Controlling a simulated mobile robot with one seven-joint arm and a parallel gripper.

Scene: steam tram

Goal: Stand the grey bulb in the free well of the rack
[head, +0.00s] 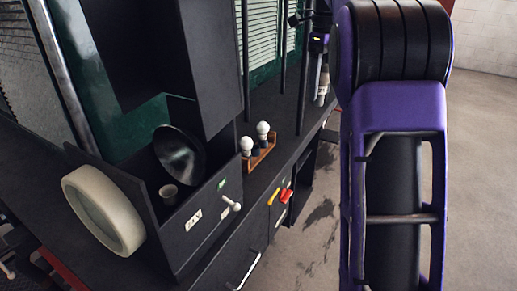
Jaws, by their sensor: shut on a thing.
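A brown wooden rack (262,154) stands on the dark counter in the middle of the head view. Two bulbs with white round tops and dark lower parts, a nearer one (246,144) and a farther one (263,129), stand upright in it. The free well cannot be made out. My gripper (322,73) is small in the view, beyond the rack and to its right, pointing down. It is shut on a pale greyish thing (322,89), which looks like the grey bulb, held roughly upright and apart from the rack. The fingers are hard to make out.
A dark bowl (180,154) and a small cup (169,193) are in the black bay at left. A pale ring (103,209) leans outside it. Dark upright poles (283,60) rise behind the rack. Red and yellow handles (286,195) are on the counter's front. Floor is open at right.

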